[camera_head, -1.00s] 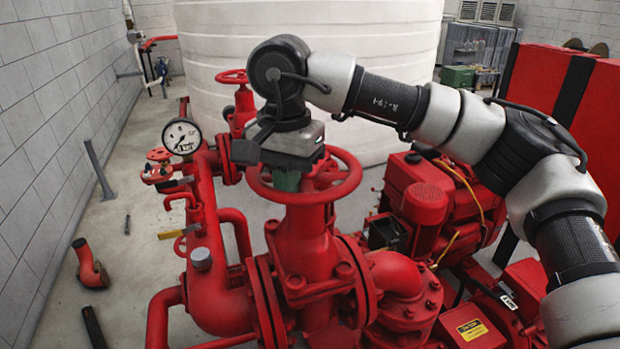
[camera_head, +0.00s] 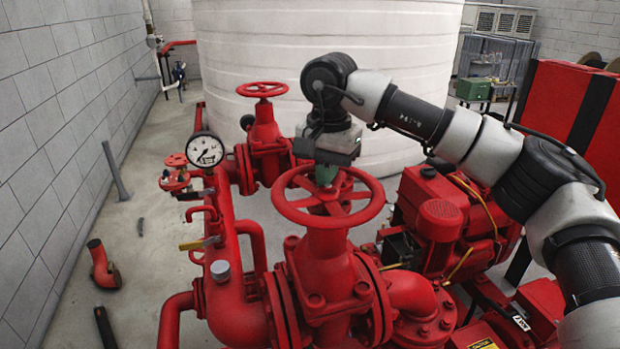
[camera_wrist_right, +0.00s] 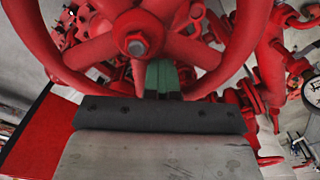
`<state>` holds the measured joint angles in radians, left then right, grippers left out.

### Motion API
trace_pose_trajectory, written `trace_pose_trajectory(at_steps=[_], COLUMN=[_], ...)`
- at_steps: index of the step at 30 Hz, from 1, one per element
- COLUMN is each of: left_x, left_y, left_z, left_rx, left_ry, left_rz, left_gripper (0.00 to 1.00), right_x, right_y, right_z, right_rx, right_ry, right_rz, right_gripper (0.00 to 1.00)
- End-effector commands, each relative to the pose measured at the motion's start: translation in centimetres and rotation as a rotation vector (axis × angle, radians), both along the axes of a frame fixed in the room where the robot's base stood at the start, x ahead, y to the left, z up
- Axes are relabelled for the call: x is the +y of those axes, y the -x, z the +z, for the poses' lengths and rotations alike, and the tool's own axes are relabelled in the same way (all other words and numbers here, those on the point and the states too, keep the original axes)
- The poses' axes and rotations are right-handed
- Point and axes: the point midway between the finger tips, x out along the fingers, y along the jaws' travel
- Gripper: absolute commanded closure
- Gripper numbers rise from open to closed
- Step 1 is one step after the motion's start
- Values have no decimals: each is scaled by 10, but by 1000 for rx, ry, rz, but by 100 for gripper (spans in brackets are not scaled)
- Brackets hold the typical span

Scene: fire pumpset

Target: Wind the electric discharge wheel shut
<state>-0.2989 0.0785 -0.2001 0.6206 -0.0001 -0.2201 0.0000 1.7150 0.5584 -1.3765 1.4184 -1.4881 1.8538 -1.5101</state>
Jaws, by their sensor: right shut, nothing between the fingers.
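The red spoked handwheel (camera_head: 290,210) sits on top of the large red valve (camera_head: 325,268) in the foreground. My right gripper (camera_head: 326,176) comes down from above at the wheel's far side, and its green fingers are shut and empty. In the right wrist view the wheel hub (camera_wrist_right: 137,44) with its nut and several spokes fill the upper picture. The green fingertips (camera_wrist_right: 162,76) lie beside a spoke near the hub, inside the rim. Whether they touch the spoke I cannot tell. My left gripper is not in view.
A second red handwheel (camera_head: 262,89) stands on a valve behind. A pressure gauge (camera_head: 205,150) is at the left. A white tank (camera_head: 330,60) is behind, and a red pump engine (camera_head: 440,219) is at the right.

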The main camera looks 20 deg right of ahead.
Motion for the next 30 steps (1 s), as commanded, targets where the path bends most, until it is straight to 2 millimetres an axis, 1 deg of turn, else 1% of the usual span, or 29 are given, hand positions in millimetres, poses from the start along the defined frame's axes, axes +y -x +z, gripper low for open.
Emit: trace_pose_trajectory(at_steps=[1, 5, 6, 18, 23, 30], left_x=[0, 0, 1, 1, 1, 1], left_y=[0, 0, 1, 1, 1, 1], left_z=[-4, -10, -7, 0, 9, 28], left_rx=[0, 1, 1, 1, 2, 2], left_ry=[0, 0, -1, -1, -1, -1], left_rz=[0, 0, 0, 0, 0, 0], left_gripper=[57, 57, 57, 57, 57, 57], right_x=[-10, -20, -18, -9, -9, -8], right_y=[2, 11, 10, 5, 5, 5], right_z=[-4, -5, -2, 1, 14, 38], right_rx=[1, 2, 3, 2, 1, 2], right_ry=[4, 5, 5, 4, 2, 2], right_rz=[-11, -10, -8, -7, -6, -4], right_gripper=[100, 100, 100, 100, 100, 100])
